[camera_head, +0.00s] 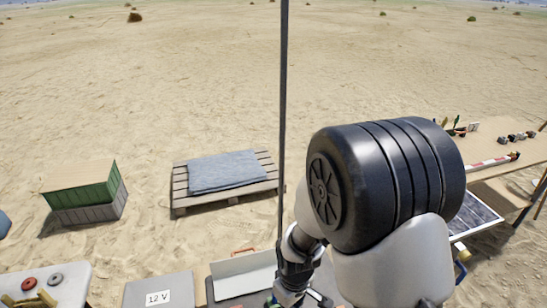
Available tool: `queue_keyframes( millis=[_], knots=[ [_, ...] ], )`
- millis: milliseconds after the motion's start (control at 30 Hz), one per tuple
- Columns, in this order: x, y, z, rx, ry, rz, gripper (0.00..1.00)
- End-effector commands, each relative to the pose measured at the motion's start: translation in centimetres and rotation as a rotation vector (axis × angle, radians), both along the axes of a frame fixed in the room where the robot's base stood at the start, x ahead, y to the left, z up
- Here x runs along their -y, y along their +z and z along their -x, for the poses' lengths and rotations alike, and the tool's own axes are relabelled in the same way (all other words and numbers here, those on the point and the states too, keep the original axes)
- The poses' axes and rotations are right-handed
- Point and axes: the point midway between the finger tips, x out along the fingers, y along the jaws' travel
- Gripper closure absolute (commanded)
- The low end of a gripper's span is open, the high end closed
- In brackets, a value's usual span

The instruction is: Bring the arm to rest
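My arm fills the right middle of the head view, with a large black ribbed joint and white links. Its wrist bends down toward the bottom edge. The dark end of the arm with my gripper (288,297) shows only in part there, above a grey open tray or box (240,267). The fingers are cut off or hidden, so I cannot tell whether they are open or hold anything.
A grey case marked 12 V (180,287) and a pale table (75,285) with round knobs lie at bottom left. A pallet (180,200) bears a grey cloth (223,171). A green and grey crate stack (85,193) stands left. A table (510,180) with small items stands right.

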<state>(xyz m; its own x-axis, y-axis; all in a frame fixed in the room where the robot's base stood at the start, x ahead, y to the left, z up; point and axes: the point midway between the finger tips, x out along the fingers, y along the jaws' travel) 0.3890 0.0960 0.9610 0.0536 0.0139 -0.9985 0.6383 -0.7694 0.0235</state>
Motion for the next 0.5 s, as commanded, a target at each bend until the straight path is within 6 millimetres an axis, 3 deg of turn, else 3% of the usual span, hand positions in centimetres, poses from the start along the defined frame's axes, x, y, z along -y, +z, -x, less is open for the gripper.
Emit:
queue_keyframes(
  millis=[33, 200, 367, 500],
  knots=[
    [0.6, 2.8, -0.4, 0.033, -0.041, -0.010, 1.00],
    [2.9, 10.6, 0.6, 0.101, -0.187, -0.035, 1.00],
    [5.1, 16.8, 3.1, 0.166, -0.324, -0.061, 1.00],
    [6.9, 21.1, 6.4, 0.223, -0.441, -0.086, 1.00]
  ],
)
